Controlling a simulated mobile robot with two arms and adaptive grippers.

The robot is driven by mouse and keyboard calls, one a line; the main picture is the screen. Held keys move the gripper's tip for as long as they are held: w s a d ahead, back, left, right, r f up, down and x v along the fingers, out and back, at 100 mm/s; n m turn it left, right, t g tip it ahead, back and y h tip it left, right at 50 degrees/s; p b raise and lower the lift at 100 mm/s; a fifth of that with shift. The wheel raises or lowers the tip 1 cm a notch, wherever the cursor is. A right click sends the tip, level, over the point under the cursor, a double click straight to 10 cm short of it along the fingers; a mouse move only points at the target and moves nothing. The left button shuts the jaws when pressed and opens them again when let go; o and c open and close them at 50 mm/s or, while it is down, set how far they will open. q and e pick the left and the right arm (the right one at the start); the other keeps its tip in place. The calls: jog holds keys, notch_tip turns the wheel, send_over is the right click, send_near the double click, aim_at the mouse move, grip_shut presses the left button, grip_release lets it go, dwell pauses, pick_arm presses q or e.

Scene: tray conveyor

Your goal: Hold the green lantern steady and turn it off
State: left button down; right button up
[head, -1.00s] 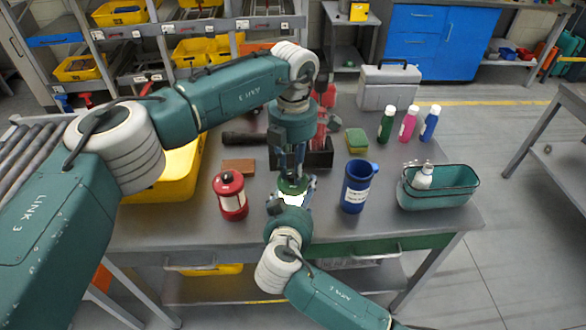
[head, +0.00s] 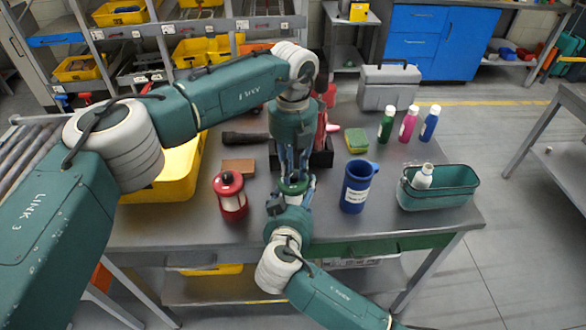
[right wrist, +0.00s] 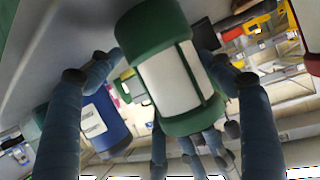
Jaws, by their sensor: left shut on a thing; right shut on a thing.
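The green lantern (head: 293,188) is upright above the workbench, mostly hidden by my grippers in the head view. In the right wrist view it fills the middle, with green ends and pale panes (right wrist: 172,78). Whether it is lit is unclear. My left gripper (head: 294,176) reaches down from above and is shut on its upper part; its fingers also show behind the lantern in the right wrist view (right wrist: 190,150). My right gripper (head: 291,192) comes from the front edge and is shut on the lantern, one finger each side in the right wrist view (right wrist: 155,85).
A red lantern (head: 230,194) stands left and a blue mug (head: 357,187) right of the grippers. Farther right is a teal bin (head: 440,192) with a white bottle. A sponge (head: 356,141), several bottles and a grey toolbox (head: 388,88) stand behind. A yellow crate (head: 168,178) is left.

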aim_at(293, 173)
pick_arm(q)
jog(key=n, duration=0.3)
jog(key=shift+n, duration=2.2)
jog(key=c, duration=1.5)
grip_release()
jog(key=shift+r, duration=0.15)
notch_tip(293, 173, up, 12)
jog(key=shift+f, duration=0.1)
